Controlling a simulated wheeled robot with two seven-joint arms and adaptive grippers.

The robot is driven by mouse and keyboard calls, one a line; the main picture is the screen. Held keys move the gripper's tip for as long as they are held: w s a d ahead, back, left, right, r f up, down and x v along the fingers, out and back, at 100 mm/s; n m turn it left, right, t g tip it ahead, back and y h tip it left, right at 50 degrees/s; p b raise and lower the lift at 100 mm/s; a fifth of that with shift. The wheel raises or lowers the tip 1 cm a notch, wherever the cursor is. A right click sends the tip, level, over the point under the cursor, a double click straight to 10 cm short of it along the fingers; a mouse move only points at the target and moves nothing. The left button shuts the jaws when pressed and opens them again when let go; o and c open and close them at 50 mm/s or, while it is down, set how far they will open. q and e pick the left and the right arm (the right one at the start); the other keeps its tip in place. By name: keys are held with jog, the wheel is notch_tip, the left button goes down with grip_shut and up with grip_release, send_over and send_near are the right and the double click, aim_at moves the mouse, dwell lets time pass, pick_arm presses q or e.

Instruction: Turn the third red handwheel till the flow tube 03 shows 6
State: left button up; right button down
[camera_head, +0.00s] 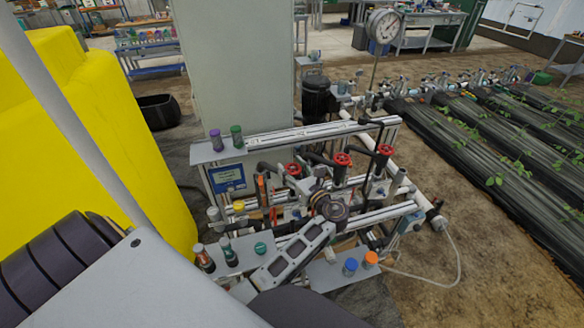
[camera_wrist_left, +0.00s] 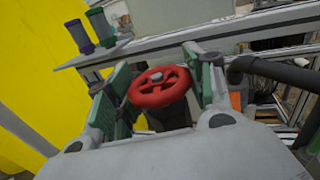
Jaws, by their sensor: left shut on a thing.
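A red spoked handwheel (camera_wrist_left: 160,86) fills the middle of the left wrist view. My left gripper (camera_wrist_left: 165,90) is shut on it, with a green-padded finger on each side of the rim. In the head view three red handwheels stand on the pipe skid: a left one (camera_head: 293,169), a middle one (camera_head: 342,159) and a right one (camera_head: 385,150). The held wheel looks like the left one, but my arm crowds that area. I cannot make out the flow tube 03 or its reading. My right gripper is not in view.
Purple (camera_head: 216,140) and green (camera_head: 236,137) capped jars stand on the skid's back left ledge. Blue (camera_head: 350,267) and orange (camera_head: 371,259) capped jars stand at the front. A black pipe (camera_wrist_left: 270,72) runs close to the right finger. A yellow tank (camera_head: 110,140) is at the left.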

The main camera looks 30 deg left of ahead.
aim_at(292, 168)
pick_arm(q)
jog(key=o, duration=1)
jog(key=shift+o, duration=0.2)
jog(key=shift+r, duration=5)
